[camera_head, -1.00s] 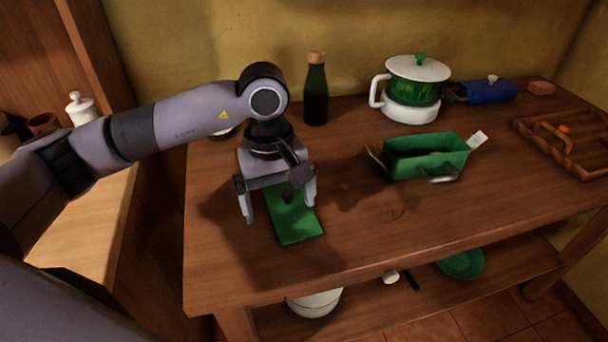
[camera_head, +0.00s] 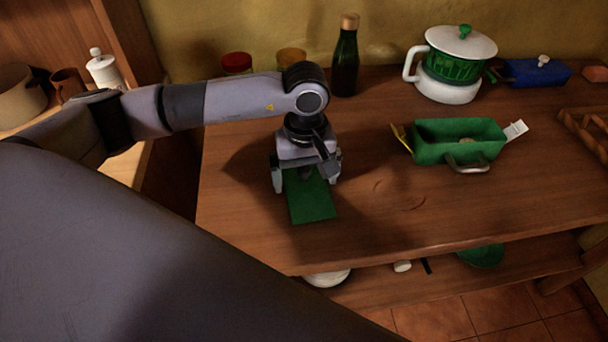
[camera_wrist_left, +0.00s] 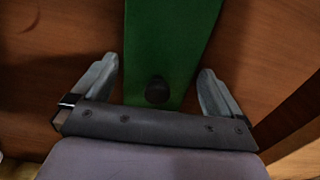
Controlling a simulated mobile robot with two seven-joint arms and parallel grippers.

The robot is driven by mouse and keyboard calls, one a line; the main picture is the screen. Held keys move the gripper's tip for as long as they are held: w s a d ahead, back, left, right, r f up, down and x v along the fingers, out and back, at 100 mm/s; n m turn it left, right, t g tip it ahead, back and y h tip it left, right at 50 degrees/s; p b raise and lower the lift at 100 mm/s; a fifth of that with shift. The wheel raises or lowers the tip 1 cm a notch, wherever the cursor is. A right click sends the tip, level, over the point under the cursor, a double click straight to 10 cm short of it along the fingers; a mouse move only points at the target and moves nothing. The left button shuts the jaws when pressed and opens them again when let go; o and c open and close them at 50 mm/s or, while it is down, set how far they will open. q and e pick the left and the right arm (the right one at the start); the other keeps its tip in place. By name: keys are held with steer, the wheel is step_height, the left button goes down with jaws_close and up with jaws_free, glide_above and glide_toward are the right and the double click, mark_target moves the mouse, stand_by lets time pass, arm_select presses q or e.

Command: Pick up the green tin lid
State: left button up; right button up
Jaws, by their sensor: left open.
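The green tin lid (camera_head: 312,204) lies flat on the brown wooden table as a long rectangle. It also shows in the left wrist view (camera_wrist_left: 168,40), with a dark round knob (camera_wrist_left: 157,90) on it. My left gripper (camera_head: 306,184) is over the far part of the lid, pointing down, and hides that end. In the left wrist view the open fingers (camera_wrist_left: 158,78) stand on either side of the lid, with the knob between them and apart from both. My right gripper does not show.
A green open tin (camera_head: 430,150) with a metal handle stands right of the lid. Behind are a dark bottle (camera_head: 345,62), a white and green pot (camera_head: 452,68) and a blue box (camera_head: 536,74). The tabletop (camera_head: 400,215) between lid and tin is clear.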

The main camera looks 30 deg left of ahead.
arm_select(q)
steer(key=c, duration=0.8)
steer(key=shift+r, duration=0.1)
